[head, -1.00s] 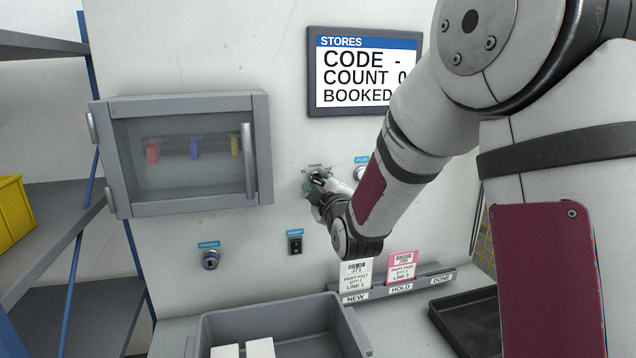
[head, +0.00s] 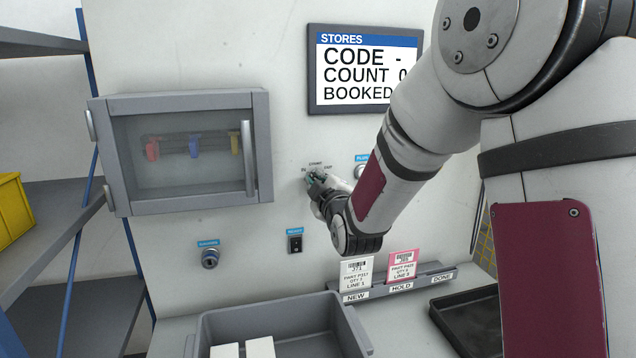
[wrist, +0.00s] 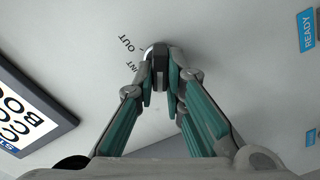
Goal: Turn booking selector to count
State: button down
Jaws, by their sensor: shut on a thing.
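The booking selector (wrist: 159,62) is a small dark knob on a pale round base on the wall panel. In the wrist view my gripper (wrist: 160,85) has its two green-padded fingers closed on the knob from both sides. Printed labels sit around the knob; "OUT" and part of a second word ending in "NT" are readable. In the head view my gripper (head: 316,184) is at the selector and covers most of it. A "COUNT" label shows just above it. Where the knob's pointer stands cannot be told.
A screen (head: 362,42) above reads CODE -, COUNT 0, BOOKED. A clear-fronted cabinet (head: 262,150) is left of the selector. Below are a keyed switch (head: 210,258), a black rocker switch (head: 295,244), a card rack (head: 440,278) and a grey bin (head: 205,318).

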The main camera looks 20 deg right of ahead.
jog(key=m+b, duration=0.3)
jog(key=m, duration=0.2)
jog(key=shift+d+m+b, duration=0.1)
jog(key=shift+m+b, duration=0.2)
jog(key=shift+b, duration=0.1)
jog(key=m+b, duration=0.3)
jog(key=m, duration=0.2)
jog(key=shift+d+b, duration=0.1)
jog(key=shift+b, duration=0.25)
jog(key=shift+m, duration=0.4)
jog(key=c, duration=1.7)
grip_release()
jog(key=shift+r, duration=0.1)
jog(key=shift+o, duration=0.2)
jog(key=shift+s, duration=0.1)
jog(key=s, duration=0.7)
jog(key=shift+s, duration=0.2)
